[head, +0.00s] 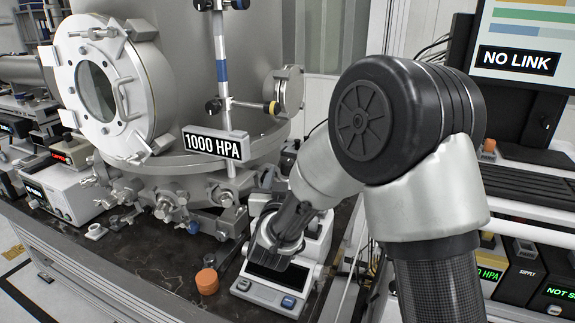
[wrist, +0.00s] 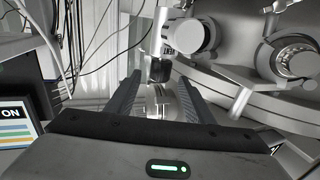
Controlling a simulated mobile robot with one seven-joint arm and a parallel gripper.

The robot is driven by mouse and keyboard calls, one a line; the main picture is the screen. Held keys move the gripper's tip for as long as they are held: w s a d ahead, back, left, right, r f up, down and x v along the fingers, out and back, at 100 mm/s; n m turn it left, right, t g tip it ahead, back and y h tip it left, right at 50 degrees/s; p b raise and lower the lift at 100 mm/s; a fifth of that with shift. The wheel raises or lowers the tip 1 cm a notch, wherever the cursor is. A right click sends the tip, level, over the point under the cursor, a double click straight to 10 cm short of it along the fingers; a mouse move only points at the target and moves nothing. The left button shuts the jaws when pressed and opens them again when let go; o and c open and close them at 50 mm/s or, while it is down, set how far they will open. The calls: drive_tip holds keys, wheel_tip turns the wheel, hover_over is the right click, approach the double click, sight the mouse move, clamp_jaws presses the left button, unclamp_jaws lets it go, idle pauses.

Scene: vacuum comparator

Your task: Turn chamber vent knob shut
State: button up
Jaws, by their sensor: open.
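My gripper (wrist: 159,82) is open in the wrist view, its two dark fingers pointing away from the camera. A black knob-like part (wrist: 160,69) on a pale fitting shows just beyond and between the fingertips. A shiny rounded part shows between the fingers; I cannot tell whether anything touches. In the head view my gripper (head: 270,182) is small and dark beside the lower right of the vacuum chamber (head: 240,115), partly covered by my arm. The knob is not clearly visible there.
The wrist view appears upside down. A white instrument (head: 265,295) stands below my gripper. A post with a 1000 HPA sign (head: 216,145) stands nearby. A monitor (head: 525,45) reading NO LINK is at right.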

sight(286, 169)
drive_tip(key=shift+w+d, duration=0.1)
drive_tip(key=shift+w, duration=2.65)
drive_tip(key=c, duration=1)
drive_tip(key=shift+m+h, duration=0.3)
drive_tip(key=shift+h, duration=0.2)
drive_tip(key=shift+c, duration=0.2)
drive_tip(key=shift+m+h+b, duration=0.35)
drive_tip(key=shift+m+h, duration=0.15)
drive_tip(key=shift+h, duration=0.3)
drive_tip(key=o, duration=1)
drive_tip(key=shift+o, duration=0.2)
drive_tip(key=shift+s, duration=0.1)
